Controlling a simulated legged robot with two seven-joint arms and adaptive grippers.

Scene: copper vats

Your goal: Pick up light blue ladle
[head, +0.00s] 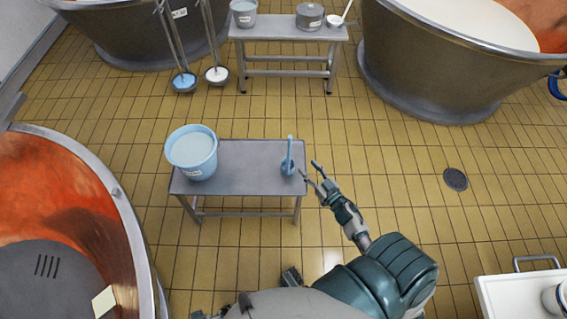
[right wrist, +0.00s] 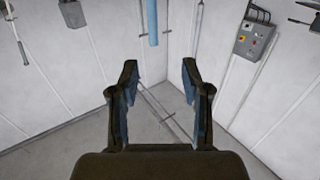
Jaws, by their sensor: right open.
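The light blue ladle (head: 289,158) stands with its handle up near the right end of the small grey table (head: 245,155). Its cup rests on the tabletop. My right gripper (head: 309,170) is open and empty, just to the right of the ladle and apart from it. In the right wrist view the two fingers of my right gripper (right wrist: 159,72) are spread wide. My left gripper cannot be made out.
A light blue bucket (head: 192,153) stands on the left end of the same table. A large copper vat (head: 128,225) is close on the left. A back table (head: 290,30) holds a bucket, pot and white ladle. Tiled floor (head: 390,175) is free to the right.

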